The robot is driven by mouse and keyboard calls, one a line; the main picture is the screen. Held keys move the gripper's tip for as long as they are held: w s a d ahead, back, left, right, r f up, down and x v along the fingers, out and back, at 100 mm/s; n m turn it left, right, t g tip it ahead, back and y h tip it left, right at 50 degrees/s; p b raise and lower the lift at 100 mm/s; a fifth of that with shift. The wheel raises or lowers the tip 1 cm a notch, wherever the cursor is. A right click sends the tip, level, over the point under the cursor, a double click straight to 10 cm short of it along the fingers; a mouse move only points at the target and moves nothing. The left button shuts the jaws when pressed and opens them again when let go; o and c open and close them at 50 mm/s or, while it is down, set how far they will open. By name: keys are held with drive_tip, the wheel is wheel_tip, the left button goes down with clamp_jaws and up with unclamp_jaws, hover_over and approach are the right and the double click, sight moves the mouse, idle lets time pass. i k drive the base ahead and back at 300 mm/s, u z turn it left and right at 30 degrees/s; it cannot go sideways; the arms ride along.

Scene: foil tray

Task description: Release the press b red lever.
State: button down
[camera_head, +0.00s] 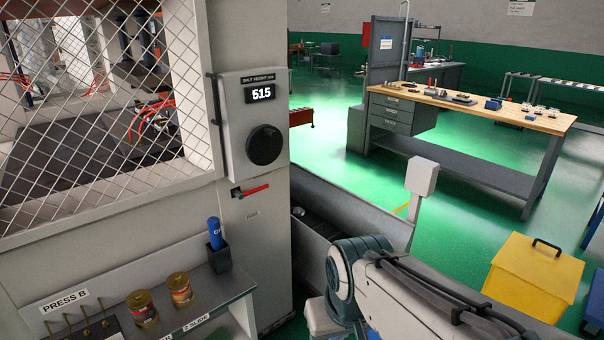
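The red lever (256,191) is on the front of the grey press column, just below the control box. It lies nearly level, with its handle end to the right and slightly raised, and its dark pivot at the left. The control box (233,130) has a display reading 515 and a black knob (265,145). A "PRESS B" label (65,301) is on the bench at the lower left. My arm shows at the bottom right, apart from the lever. My gripper is out of view, so its opening is hidden.
A bench (235,284) with two tins and a blue bottle (214,234) in a dark holder stands below the lever. A wire mesh guard (90,100) is at the left. A grey trough (350,212), a yellow bin (535,275) and a wooden-topped workbench (520,117) are at the right.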

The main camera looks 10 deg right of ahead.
sight(237, 194)
drive_tip(key=z, duration=0.35)
drive_tip(key=i, duration=1.05)
drive_tip(key=u, duration=0.1)
